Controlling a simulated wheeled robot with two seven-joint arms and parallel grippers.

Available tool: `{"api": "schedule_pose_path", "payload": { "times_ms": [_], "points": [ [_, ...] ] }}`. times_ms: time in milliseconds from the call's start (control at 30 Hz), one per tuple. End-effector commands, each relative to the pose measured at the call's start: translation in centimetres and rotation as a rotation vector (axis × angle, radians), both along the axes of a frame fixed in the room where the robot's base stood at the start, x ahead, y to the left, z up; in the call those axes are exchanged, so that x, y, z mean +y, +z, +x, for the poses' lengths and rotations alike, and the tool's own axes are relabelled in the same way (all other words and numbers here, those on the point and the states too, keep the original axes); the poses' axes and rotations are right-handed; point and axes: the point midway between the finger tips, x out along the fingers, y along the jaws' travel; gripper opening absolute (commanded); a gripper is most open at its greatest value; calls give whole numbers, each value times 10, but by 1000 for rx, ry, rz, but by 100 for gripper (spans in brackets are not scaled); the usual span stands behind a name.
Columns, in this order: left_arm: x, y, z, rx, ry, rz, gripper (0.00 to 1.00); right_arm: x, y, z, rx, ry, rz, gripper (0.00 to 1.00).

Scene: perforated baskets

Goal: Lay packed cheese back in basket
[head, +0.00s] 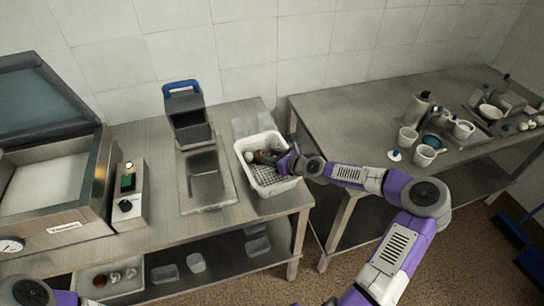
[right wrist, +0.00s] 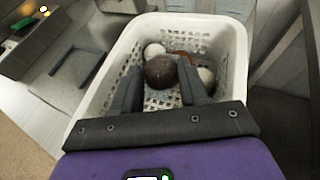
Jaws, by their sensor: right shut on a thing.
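The white perforated basket (head: 276,187) stands on the left metal table near its right end, and it fills much of the right wrist view (right wrist: 239,62). My right gripper (head: 275,158) reaches into the basket from the right. In the right wrist view its two dark fingers (right wrist: 160,88) are on either side of a dark brown rounded thing (right wrist: 161,71) and shut on it, inside the basket outline. I cannot tell whether this thing is the packed cheese. No other packed cheese can be made out. My left gripper is out of view.
A white round item (right wrist: 154,50) and other pale and reddish-brown items lie in the basket around the held thing. Cups and bottles stand on the right table (head: 340,120).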

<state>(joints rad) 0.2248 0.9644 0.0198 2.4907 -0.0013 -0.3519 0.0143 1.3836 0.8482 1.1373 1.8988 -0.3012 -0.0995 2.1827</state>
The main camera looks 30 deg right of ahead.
Motion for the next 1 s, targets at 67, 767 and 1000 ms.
{"api": "schedule_pose_path", "payload": {
  "times_ms": [67,767,1000],
  "points": [
    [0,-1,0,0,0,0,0,0,-3,0,0,-1,2,10],
    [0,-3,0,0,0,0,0,0,-11,0,0,0,0,70],
    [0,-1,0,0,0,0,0,0,-4,0,-1,0,-3,70]
  ]
}}
